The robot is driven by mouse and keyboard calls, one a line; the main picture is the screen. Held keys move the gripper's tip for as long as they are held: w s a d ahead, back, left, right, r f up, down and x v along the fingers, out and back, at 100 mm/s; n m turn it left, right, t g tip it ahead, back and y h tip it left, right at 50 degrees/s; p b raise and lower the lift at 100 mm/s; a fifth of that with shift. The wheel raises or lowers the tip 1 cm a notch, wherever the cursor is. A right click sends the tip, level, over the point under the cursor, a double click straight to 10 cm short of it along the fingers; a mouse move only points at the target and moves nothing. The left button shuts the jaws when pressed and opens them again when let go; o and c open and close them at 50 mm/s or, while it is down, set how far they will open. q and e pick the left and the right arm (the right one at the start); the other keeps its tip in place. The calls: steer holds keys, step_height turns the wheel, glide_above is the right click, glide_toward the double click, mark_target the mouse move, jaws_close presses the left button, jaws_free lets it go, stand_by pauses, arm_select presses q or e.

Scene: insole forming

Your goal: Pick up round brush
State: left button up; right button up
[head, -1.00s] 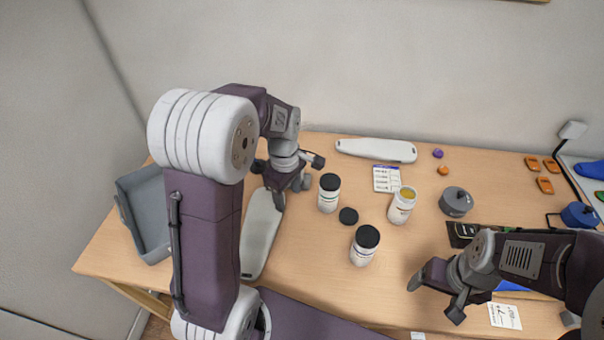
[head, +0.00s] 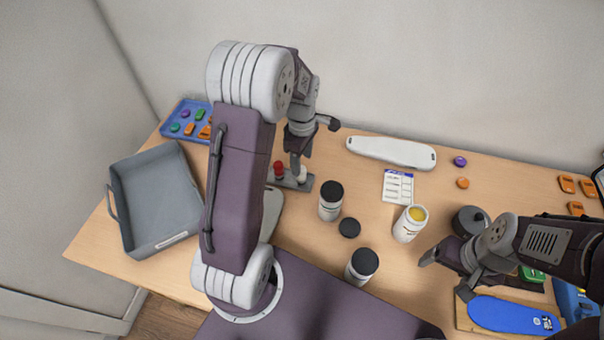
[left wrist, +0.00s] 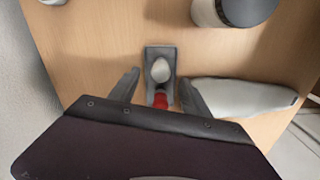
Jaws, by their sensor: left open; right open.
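A small grey stand (head: 301,185) holds a red-topped piece (head: 279,168) and a white rounded knob (head: 301,175). I cannot tell which of these is the round brush. The stand (left wrist: 150,52), white knob (left wrist: 160,71) and red piece (left wrist: 160,100) also show in the left wrist view. My left gripper (left wrist: 159,80) is open and empty, with its fingers apart on either side of the stand in that view. In the head view, my left gripper (head: 303,150) is over the stand and partly hides it. My right gripper (head: 447,275) is open and empty at the front right.
A grey tray (head: 115,190) and a blue tray of coloured pieces (head: 168,128) stand left. Jars (head: 331,201), (head: 361,266), (head: 410,224) and a loose black lid (head: 349,228) are right of the stand. A white insole form (head: 391,152) lies behind.

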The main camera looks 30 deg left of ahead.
arm_select(q)
steer(key=shift+w+f, duration=0.3)
steer(key=shift+f, duration=0.3)
steer(key=f, duration=0.2)
steer(key=s+f, duration=0.1)
steer(key=f, duration=0.1)
steer(key=shift+w+a+f, duration=0.1)
steer(key=shift+w+f, duration=0.05)
steer(key=shift+f, duration=0.3)
jaws_close()
step_height(320, 180, up, 10)
steer(key=shift+r, duration=0.1)
